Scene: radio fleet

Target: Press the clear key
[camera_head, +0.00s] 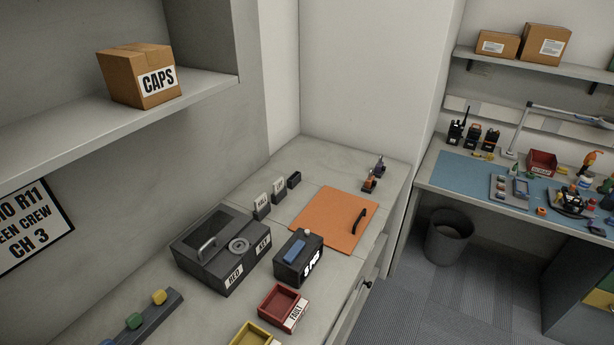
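No key marked "clear" can be read in this view. A dark grey box (214,250) with a handle, a round dial (238,246) and small labels on its front stands on the counter. Right of it is a smaller black box (298,258) with a blue piece (295,250) on top and a white label I cannot read surely. A dark strip (150,318) at the lower left carries blue, green and yellow knobs, such as the yellow one (159,297). Neither of my grippers shows.
A red tray (283,306) and a yellow tray (254,335) sit at the counter's front. A CAPS carton (143,77) is on the shelf. A bin (449,237) stands on the floor by the right workbench.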

